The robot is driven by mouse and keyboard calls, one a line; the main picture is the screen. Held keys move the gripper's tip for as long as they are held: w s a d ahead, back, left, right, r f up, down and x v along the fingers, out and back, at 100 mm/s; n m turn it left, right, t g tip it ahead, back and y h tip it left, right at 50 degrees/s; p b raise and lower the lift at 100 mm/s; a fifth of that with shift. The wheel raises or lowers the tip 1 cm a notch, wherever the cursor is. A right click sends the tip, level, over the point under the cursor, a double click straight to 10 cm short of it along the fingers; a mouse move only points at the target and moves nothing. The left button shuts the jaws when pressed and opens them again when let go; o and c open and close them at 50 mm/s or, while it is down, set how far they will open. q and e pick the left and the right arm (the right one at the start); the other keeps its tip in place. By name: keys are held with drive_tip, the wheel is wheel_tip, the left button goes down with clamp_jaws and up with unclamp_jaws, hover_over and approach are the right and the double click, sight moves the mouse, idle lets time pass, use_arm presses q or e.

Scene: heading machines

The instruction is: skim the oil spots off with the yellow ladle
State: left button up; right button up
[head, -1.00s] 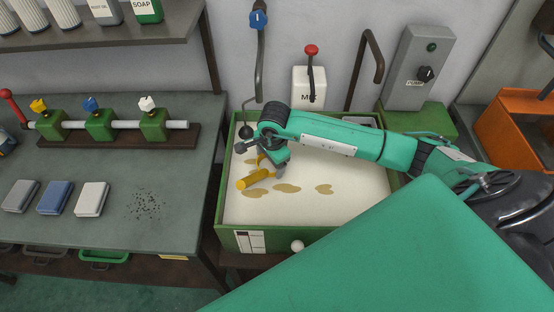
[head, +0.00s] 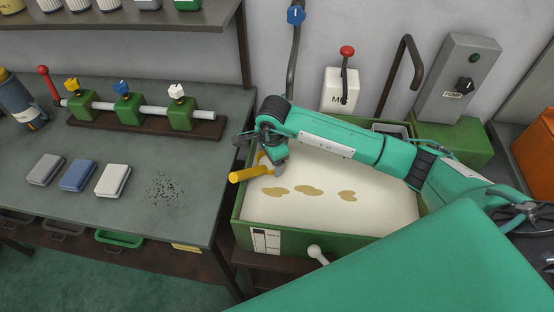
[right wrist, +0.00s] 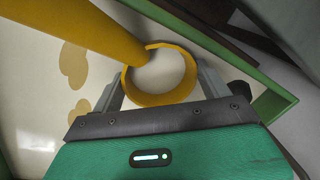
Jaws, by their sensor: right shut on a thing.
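The yellow ladle (head: 248,174) is in my right gripper (head: 273,160), at the left side of the tank. Its handle points left across the tank's left rim. In the right wrist view, its round ring-like end (right wrist: 160,98) sits between the fingers (right wrist: 163,80) and its handle crosses the upper left. The green tank (head: 292,243) holds pale, milky liquid. Several brown oil spots float on it, such as the left one (head: 275,192), the middle one (head: 308,190) and the right one (head: 347,196). My forearm hides the back of the liquid. My left gripper is out of view.
A workbench (head: 130,218) stands left of the tank, with a valve rack (head: 150,127) and several blocks (head: 78,176). A red-knobbed lever (head: 346,52) and a grey pump box (head: 460,78) are behind the tank. A white knob (head: 318,254) is at its front.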

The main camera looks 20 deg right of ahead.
drive_tip(key=shift+w+a+r, duration=0.15)
drive_tip(key=shift+a, duration=0.1)
drive_tip(key=shift+r+p, duration=1.35)
drive_tip(key=shift+r, duration=1.65)
drive_tip(key=shift+r+p, duration=1)
drive_tip(key=shift+r, duration=1.85)
